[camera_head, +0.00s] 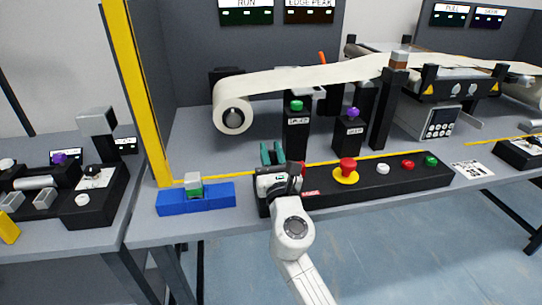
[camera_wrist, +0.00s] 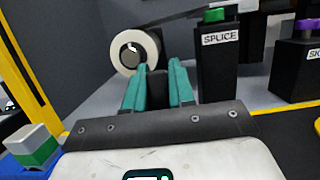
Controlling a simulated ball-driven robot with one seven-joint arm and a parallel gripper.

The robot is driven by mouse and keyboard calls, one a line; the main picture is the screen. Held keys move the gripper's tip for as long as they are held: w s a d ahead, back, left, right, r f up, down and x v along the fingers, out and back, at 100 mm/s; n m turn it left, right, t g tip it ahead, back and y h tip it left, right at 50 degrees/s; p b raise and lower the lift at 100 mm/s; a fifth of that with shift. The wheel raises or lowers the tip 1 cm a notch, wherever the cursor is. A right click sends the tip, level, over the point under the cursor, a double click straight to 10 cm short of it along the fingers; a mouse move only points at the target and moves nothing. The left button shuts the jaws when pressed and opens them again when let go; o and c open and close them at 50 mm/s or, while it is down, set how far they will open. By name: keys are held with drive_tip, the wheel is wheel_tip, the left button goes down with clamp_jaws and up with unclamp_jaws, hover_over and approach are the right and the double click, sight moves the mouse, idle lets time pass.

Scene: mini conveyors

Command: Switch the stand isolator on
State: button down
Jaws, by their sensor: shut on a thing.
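My gripper (camera_head: 272,153) is over the left end of the long black control box (camera_head: 330,187). In the wrist view its teal fingers (camera_wrist: 157,72) are shut on a dark upright block (camera_wrist: 156,85), which seems to be the stand isolator's handle. My wrist hides most of that end of the box, so the isolator's body and its position cannot be read. A small red part (camera_head: 303,167) shows just right of the gripper. A red label (camera_head: 311,193) is on the box's front face.
Right along the box are a red mushroom button (camera_head: 347,166) on yellow, then white, red and green buttons. A blue block (camera_head: 196,199) with a green and grey piece lies left. Behind stand the SPLICE post (camera_head: 297,130), the purple-topped post (camera_head: 348,137) and the paper roll (camera_head: 233,118).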

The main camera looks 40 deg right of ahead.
drive_tip(key=c, duration=1)
unclamp_jaws()
drive_tip(key=shift+c, duration=0.2)
drive_tip(key=b+v, duration=0.1)
drive_tip(key=v, duration=1)
